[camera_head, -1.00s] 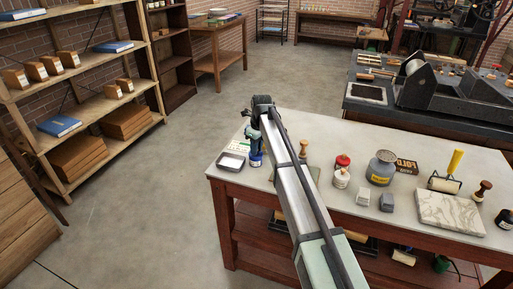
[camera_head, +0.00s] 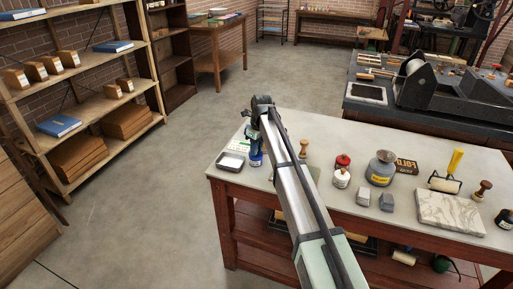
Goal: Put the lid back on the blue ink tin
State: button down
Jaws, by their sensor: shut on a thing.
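My gripper (camera_head: 252,143) is at the left end of the pale-topped bench, pointing down, small and partly hidden by my own arm. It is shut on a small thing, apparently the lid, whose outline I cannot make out. The blue ink tin (camera_head: 256,159) shows as a blue patch directly under the gripper, at the left edge of my arm. The arm hides its right side. Whether lid and tin touch is too small to tell.
Right of my arm stand a wooden-handled tool (camera_head: 303,149), a red-topped jar (camera_head: 342,162), a grey can (camera_head: 381,168), a yellow-handled roller (camera_head: 449,172) and a marble slab (camera_head: 450,208).

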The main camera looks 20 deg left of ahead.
dwell(0.8)
jog(key=shift+c, duration=2.3)
grip_release()
jog(key=shift+r, duration=0.15)
jog(key=shift+r, duration=3.3)
grip_shut()
jog(key=shift+f, duration=2.6)
